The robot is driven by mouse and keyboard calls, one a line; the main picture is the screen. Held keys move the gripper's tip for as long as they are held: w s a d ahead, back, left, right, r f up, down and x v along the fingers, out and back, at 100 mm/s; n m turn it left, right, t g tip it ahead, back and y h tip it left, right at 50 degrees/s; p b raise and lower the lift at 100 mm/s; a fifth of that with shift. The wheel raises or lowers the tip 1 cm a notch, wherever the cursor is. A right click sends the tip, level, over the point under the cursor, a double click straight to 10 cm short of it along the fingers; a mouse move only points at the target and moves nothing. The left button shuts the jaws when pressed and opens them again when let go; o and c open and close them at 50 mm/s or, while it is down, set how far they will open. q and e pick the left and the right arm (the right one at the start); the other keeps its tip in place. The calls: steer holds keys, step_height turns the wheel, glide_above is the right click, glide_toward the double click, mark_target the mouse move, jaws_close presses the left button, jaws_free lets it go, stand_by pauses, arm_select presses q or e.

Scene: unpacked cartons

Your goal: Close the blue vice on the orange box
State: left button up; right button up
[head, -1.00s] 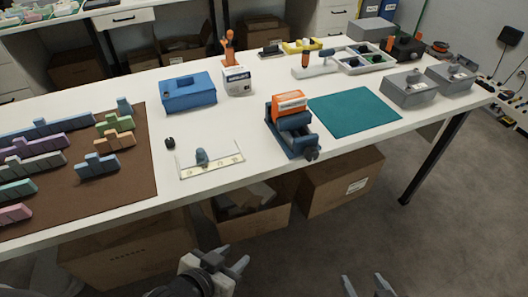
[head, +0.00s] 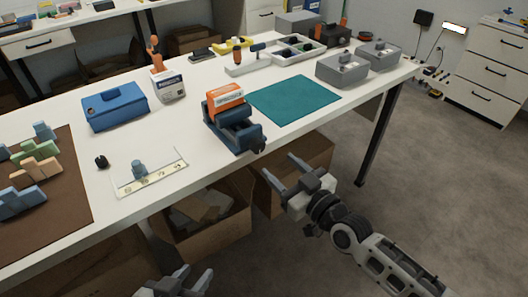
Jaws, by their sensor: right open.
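The blue vice (head: 240,136) stands on the white table near its front edge, with its dark handle end (head: 257,145) facing the front. The orange box (head: 225,94), with a white label side, sits upright in the back part of the vice, its top sticking out above the jaws. Whether the jaws touch it on both sides cannot be told. My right gripper (head: 279,165) is open and empty, in front of the table edge and to the lower right of the vice. My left gripper (head: 192,275) is open and empty at the bottom of the view, well below the vice.
A teal mat (head: 293,98) lies right of the vice. A clear-sided tray (head: 150,180) lies front left. Open cartons (head: 205,215) stand under the table.

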mark_target(260, 148)
steer(key=x, duration=0.7)
steer(key=shift+w+a+b, duration=0.1)
steer(key=shift+b, duration=0.3)
steer(key=c, duration=1)
